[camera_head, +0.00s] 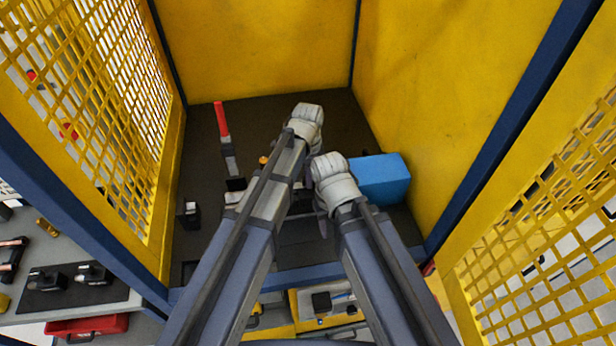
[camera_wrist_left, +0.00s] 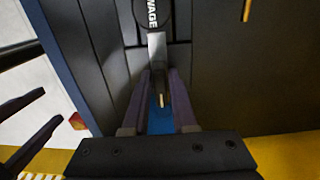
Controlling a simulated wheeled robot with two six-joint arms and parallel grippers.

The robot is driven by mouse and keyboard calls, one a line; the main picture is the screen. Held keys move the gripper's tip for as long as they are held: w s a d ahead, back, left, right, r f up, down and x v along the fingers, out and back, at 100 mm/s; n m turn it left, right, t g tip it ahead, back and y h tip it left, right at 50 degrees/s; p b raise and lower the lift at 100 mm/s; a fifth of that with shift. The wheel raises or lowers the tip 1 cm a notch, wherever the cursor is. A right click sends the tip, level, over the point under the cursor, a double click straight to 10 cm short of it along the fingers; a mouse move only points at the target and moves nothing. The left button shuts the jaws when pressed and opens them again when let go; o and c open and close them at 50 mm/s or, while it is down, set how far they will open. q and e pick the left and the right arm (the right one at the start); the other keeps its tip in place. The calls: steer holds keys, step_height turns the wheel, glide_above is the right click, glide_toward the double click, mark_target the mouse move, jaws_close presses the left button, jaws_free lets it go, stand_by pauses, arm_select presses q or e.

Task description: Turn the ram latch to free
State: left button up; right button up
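In the left wrist view a round dark disc (camera_wrist_left: 152,13) with lettering ending in "WAGE" shows at the top, cut by the frame edge. A short grey lever (camera_wrist_left: 157,46) extends down from it. My left gripper (camera_wrist_left: 161,76) has its two fingers on either side of the lever's lower part, with a gap and a blue surface showing between them. Whether they press on the lever is unclear. In the head view my forearms and wrists hide the left gripper and the latch area. My right gripper (camera_wrist_left: 30,122) shows its two dark fingers apart at the left of the wrist view.
A red-handled lever (camera_head: 222,120) stands on the dark deck, left of my arms. A blue box (camera_head: 384,178) sits to the right, by the yellow wall (camera_head: 450,80). Yellow mesh panels (camera_head: 100,80) close in both sides. A side bench (camera_head: 75,305) holds tools outside.

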arm_select(q)
jaws_close()
steer(key=shift+n, duration=0.3)
steer(key=n, duration=0.4)
steer(key=shift+s+d, duration=0.1)
steer(key=shift+s, duration=0.05)
steer(key=n, duration=0.3)
steer(key=shift+s+n, duration=0.1)
steer(key=shift+n, duration=0.2)
steer(key=n, duration=0.5)
steer(key=shift+d, duration=0.2)
steer(key=n, duration=0.4)
steer(key=shift+d, duration=0.15)
steer(key=shift+n, duration=0.5)
